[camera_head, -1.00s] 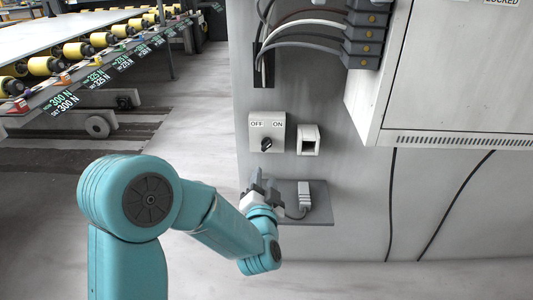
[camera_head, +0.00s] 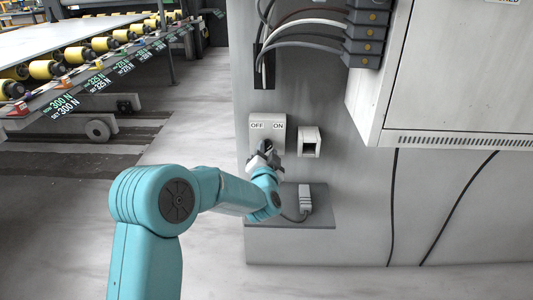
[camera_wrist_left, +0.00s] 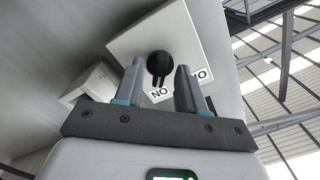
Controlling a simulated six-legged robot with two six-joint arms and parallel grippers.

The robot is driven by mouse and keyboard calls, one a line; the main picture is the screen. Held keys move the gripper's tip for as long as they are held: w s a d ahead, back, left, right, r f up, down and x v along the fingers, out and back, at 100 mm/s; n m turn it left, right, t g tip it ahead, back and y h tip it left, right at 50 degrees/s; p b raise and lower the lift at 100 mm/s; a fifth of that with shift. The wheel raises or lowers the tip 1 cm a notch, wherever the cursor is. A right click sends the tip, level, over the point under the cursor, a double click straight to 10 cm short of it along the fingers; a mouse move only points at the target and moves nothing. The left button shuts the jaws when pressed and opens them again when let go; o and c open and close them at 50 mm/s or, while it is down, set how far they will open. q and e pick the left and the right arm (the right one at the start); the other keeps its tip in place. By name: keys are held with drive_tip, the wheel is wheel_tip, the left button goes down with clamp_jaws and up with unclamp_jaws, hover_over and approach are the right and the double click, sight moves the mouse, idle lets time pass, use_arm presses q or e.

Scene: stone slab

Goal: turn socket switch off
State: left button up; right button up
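The socket switch (camera_head: 267,123) is a light grey box on the grey panel, marked OFF on the left and ON on the right. Its black rotary knob (camera_wrist_left: 159,64) shows in the left wrist view, where the box (camera_wrist_left: 190,35) appears turned over; the knob's narrow end points toward a label reading ON upside down. My left gripper (camera_head: 264,157) is at the lower part of the box, partly covering the knob in the head view. In the wrist view its two fingers (camera_wrist_left: 160,78) are apart, with the knob between and just beyond the tips. Contact cannot be told.
A small pale socket housing (camera_head: 309,142) sits right of the switch. Below, a grey ledge (camera_head: 320,218) bears a grey plug (camera_head: 305,197) with a cable. Grey connectors and cables (camera_head: 366,32) are above, and a white cabinet (camera_head: 460,70) juts out at right.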

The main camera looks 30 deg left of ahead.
use_arm(q)
clamp_jaws()
use_arm(e)
drive_tip(key=shift+f, duration=0.2)
use_arm(q)
drive_tip(key=n+b, duration=0.2)
drive_tip(key=n, duration=0.1)
drive_tip(key=shift+f+n+b, duration=0.15)
drive_tip(key=shift+n+b, duration=0.15)
drive_tip(key=shift+b, duration=0.1)
drive_tip(key=n+b, duration=0.4)
drive_tip(key=n, duration=0.2)
drive_tip(key=n+b, duration=0.2)
drive_tip(key=n, duration=0.2)
drive_tip(key=shift+b, duration=0.35)
drive_tip(key=shift+n+b, duration=0.55)
drive_tip(key=shift+n, duration=0.55)
use_arm(e)
drive_tip(key=w+d+f+t, duration=0.1)
drive_tip(key=w+f, duration=0.3)
drive_tip(key=f, duration=0.5)
drive_tip(key=shift+d+f+m+t, duration=0.3)
drive_tip(key=shift+d+t, duration=0.05)
drive_tip(key=shift+t, duration=0.05)
use_arm(q)
drive_tip(key=shift+r, duration=0.2)
use_arm(e)
drive_tip(key=shift+w, duration=0.15)
